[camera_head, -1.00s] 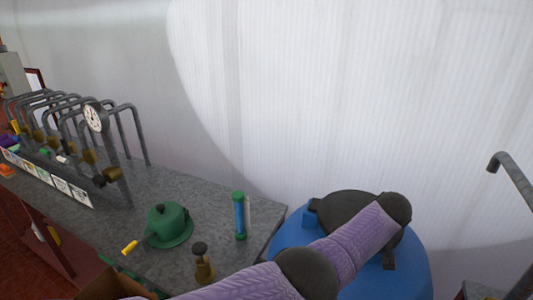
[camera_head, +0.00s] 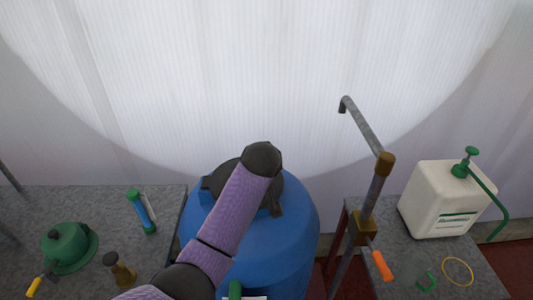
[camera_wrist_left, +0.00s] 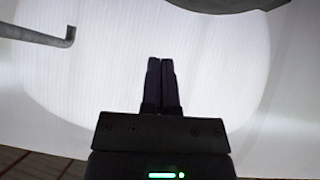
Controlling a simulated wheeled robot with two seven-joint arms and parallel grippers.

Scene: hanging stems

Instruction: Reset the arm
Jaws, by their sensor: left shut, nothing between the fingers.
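My left arm (camera_head: 230,215), with purple sleeved links and dark joints, reaches in from the bottom of the head view and passes in front of a blue barrel (camera_head: 295,235). My left gripper (camera_wrist_left: 160,62) is outside the head view. In the left wrist view its two dark fingers are together, empty, against the pale wall. A grey bent pipe end (camera_wrist_left: 45,36) shows at the upper left there, apart from the fingers. My right gripper is in neither view.
Left bench: a green lidded pot (camera_head: 68,248), a blue-green tube (camera_head: 142,212) and a brass fitting (camera_head: 118,268). Floor shows between barrel and right bench.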

